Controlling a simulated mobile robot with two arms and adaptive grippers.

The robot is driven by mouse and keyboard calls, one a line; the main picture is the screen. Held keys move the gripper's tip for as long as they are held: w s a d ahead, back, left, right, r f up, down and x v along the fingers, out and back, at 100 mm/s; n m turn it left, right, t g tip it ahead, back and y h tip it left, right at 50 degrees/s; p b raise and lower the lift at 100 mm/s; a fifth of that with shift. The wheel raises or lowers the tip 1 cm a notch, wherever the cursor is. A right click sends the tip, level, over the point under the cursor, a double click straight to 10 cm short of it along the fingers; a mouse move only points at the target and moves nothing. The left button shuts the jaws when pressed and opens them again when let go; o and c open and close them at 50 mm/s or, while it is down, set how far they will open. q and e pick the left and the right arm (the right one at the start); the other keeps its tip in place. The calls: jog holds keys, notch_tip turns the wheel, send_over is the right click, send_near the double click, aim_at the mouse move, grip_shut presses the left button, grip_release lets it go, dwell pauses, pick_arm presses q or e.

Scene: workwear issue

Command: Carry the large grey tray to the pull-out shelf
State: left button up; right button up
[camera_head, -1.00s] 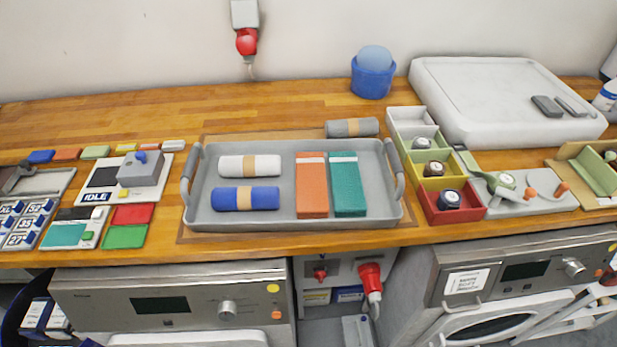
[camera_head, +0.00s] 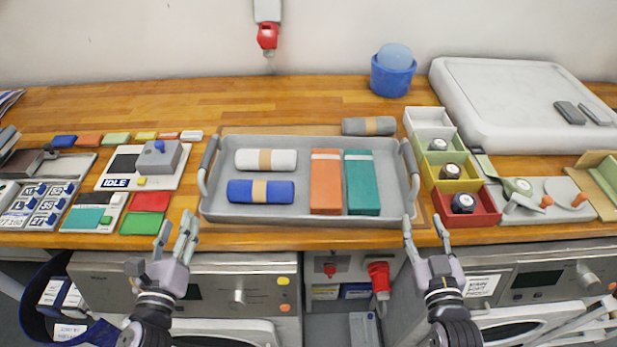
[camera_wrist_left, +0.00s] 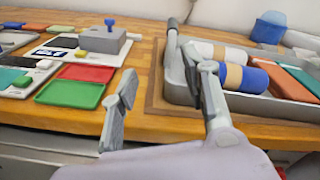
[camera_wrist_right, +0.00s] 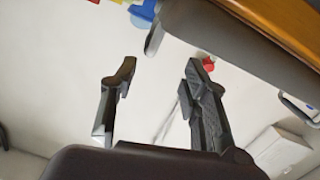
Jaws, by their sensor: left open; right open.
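The large grey tray (camera_head: 310,216) sits on the wooden counter with a raised handle at its left and right ends. It holds a white roll (camera_head: 250,159), a blue roll (camera_head: 245,190), an orange folded item (camera_head: 326,185) and a teal folded item (camera_head: 362,185). My left gripper (camera_head: 175,232) is open and empty, in front of the tray's left end, apart from it. The tray also shows in the left wrist view (camera_wrist_left: 172,88). My right gripper (camera_head: 427,232) is open and empty in front of the tray's right end. I cannot identify the pull-out shelf.
A grey roll (camera_head: 352,126) lies behind the tray. Yellow and red bins (camera_head: 484,215) stand close to its right. A red shallow dish (camera_head: 150,201) and a green one (camera_head: 142,222) lie to its left. Machines (camera_head: 250,268) stand below the counter edge.

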aim_at(201, 173)
pick_arm(q)
jog(key=m, duration=0.1)
jog(key=d+m+h, duration=0.1)
jog(key=shift+d+r+m, duration=0.1)
jog(key=shift+r+m, duration=0.1)
jog(key=shift+m, duration=0.2)
pick_arm(e)
jog(key=shift+d+r+t, duration=0.35)
jog(key=shift+r+t, duration=0.05)
jog(key=shift+r, duration=0.2)
pick_arm(q)
jog(key=shift+w, duration=0.15)
pick_arm(e)
jog(key=shift+w, duration=0.15)
pick_arm(q)
jog(key=w, duration=1.7)
jog(key=shift+w+d, duration=0.1)
jog(key=shift+d, duration=0.3)
pick_arm(e)
jog(key=w, duration=1.7)
jog(key=shift+w+d, duration=0.1)
jog(key=shift+d, duration=0.3)
pick_arm(q)
jog(key=shift+c, duration=0.3)
pick_arm(e)
jog(key=shift+c, duration=0.3)
pick_arm(q)
grip_shut()
pick_arm(e)
grip_shut()
